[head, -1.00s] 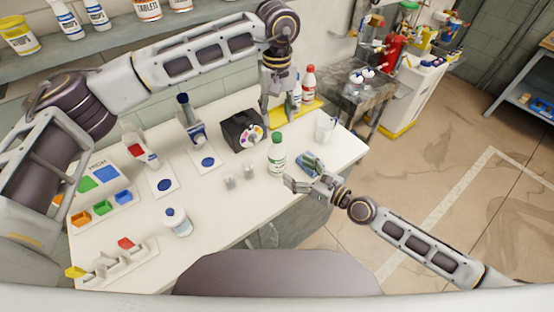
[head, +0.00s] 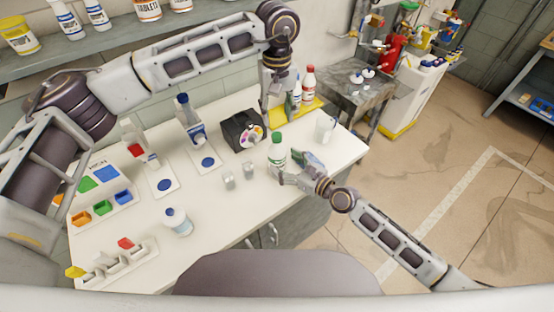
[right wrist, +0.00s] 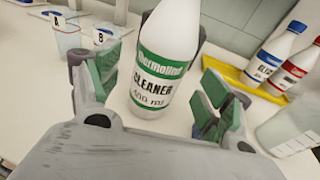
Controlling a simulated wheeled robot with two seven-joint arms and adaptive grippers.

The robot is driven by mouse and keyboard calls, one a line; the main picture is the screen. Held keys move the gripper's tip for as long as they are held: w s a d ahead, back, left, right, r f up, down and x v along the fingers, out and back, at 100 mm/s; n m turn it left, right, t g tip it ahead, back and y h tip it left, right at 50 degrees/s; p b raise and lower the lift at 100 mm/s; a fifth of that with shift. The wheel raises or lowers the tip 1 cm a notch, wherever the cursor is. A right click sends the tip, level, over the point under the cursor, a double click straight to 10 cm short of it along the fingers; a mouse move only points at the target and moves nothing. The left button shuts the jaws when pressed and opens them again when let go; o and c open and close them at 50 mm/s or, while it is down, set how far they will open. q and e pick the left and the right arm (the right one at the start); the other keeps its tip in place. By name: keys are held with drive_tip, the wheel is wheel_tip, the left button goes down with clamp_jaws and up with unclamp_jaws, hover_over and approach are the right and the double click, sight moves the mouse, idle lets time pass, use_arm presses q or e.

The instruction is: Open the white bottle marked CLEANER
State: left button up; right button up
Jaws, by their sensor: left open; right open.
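The white CLEANER bottle (head: 277,152) has a green cap and a green label band and stands upright on the white table. In the right wrist view the bottle (right wrist: 161,72) stands between the green finger pads, with a gap visible to the right pad; its cap is out of the frame. My right gripper (head: 288,169) is open, low at the bottle's right side. It also shows in the right wrist view (right wrist: 160,90). My left gripper (head: 271,108) is open behind the bottle, above the back of the table near the yellow tray. Its fingertips are partly hard to make out.
Two small clear cups (head: 239,174) stand left of the bottle; the right wrist view shows them marked A and B. A black box with a coloured disc (head: 243,131) is behind. A yellow tray (head: 310,108) holds blue- and red-capped bottles. A clear beaker (head: 325,128) stands at right.

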sight(277, 135)
drive_tip(key=shift+x, duration=2.05)
clamp_jaws()
use_arm(q)
drive_tip(key=shift+s+d+f, duration=0.1)
drive_tip(key=shift+f, duration=0.15)
drive_tip(key=m, duration=0.4)
drive_tip(key=shift+r, duration=0.2)
drive_tip(key=shift+m, duration=2.4)
drive_tip(key=shift+f, duration=0.1)
drive_tip(key=shift+f, duration=3.85)
